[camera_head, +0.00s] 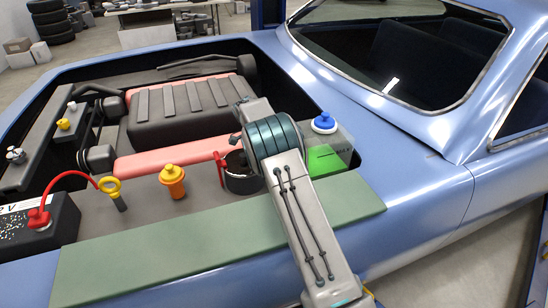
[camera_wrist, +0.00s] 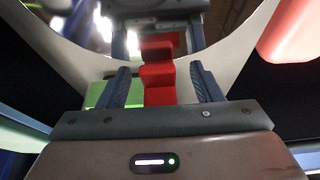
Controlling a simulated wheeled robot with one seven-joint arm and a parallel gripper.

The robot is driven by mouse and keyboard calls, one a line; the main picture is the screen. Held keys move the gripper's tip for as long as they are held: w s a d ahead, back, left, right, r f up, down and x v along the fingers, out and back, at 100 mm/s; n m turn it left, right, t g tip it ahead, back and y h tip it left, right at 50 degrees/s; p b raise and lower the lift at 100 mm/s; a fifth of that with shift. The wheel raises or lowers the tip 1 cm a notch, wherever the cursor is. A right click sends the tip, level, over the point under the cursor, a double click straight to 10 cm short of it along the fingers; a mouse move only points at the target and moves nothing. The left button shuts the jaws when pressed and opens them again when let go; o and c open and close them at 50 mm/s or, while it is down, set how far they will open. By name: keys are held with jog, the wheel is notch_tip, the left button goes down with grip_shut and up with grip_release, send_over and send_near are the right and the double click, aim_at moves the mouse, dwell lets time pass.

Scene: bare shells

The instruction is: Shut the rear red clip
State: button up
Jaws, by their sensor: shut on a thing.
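A red clip (camera_wrist: 159,82) stands between the two fingers of my gripper (camera_wrist: 163,85) in the wrist view. My gripper is shut on this clip; the exact contact at the fingertips is hard to make out. Behind it is a shiny, curved metal surface (camera_wrist: 220,50) with a red reflection. In the head view my arm hides my gripper and part of the dark round canister (camera_head: 241,184). Another view of red, a raised red clip (camera_head: 220,168), shows at the canister's left side. I cannot tell whether it is the same clip.
A reservoir with a blue cap (camera_head: 324,122) and green liquid (camera_head: 325,160) stands right of my arm. An orange-capped filler (camera_head: 173,181), a yellow dipstick ring (camera_head: 110,187) and a battery (camera_head: 52,222) are to the left. A green mat (camera_head: 170,245) covers the fender. The pink engine (camera_head: 170,158) lies behind.

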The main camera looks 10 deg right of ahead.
jog(key=shift+a+r, duration=0.15)
jog(key=shift+a, duration=0.25)
jog(key=o, duration=1.4)
jog(key=shift+d, duration=0.1)
jog(key=b+v, duration=0.1)
jog(key=v, duration=1.2)
jog(key=shift+s+r, duration=0.1)
jog(key=shift+r, duration=0.3)
